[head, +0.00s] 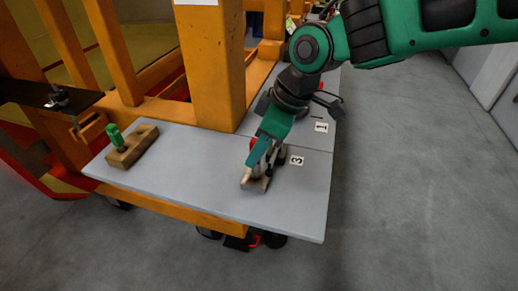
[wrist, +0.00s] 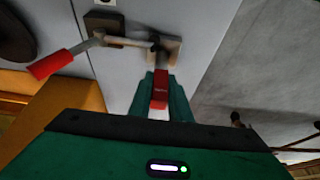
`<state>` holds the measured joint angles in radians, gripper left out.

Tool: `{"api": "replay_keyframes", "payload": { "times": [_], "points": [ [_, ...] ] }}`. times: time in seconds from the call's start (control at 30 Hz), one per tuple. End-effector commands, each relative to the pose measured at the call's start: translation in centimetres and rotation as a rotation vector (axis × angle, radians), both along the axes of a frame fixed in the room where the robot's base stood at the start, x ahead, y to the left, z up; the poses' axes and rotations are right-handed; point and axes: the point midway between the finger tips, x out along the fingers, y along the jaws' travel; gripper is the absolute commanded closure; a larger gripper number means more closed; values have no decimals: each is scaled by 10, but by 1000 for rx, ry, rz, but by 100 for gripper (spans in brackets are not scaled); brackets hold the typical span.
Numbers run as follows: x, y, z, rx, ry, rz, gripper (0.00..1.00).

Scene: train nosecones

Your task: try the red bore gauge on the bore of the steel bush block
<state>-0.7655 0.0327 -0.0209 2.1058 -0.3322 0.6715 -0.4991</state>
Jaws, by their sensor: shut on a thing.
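My gripper (wrist: 161,95) is shut on the red bore gauge (wrist: 160,88), whose red grip stands between the green fingers in the wrist view. The gauge's far end points at the steel bush block (wrist: 172,52). A clamp arm lies over this block, and a dark spot shows by its end. I cannot tell whether the gauge tip is in the bore or only close to it. In the head view my gripper (head: 262,155) reaches down over the block (head: 255,184), and the fingers hide most of the gauge.
A toggle clamp with a red handle (wrist: 52,64) stands beside the block, its handle sticking out left. A wooden holder (head: 133,148) with a green-handled gauge (head: 115,135) sits at the table's left end. An orange post (head: 217,65) rises behind. The grey table (head: 215,185) is clear between.

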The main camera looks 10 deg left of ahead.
Motion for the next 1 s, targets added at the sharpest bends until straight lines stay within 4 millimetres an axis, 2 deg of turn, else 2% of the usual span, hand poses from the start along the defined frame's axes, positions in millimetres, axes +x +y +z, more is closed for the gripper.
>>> {"api": "replay_keyframes", "payload": {
  "times": [0.37,1.0],
  "points": [
    [0,0,14,1,0,1,100],
    [0,0,52,2,-2,0,100]
  ]
}}
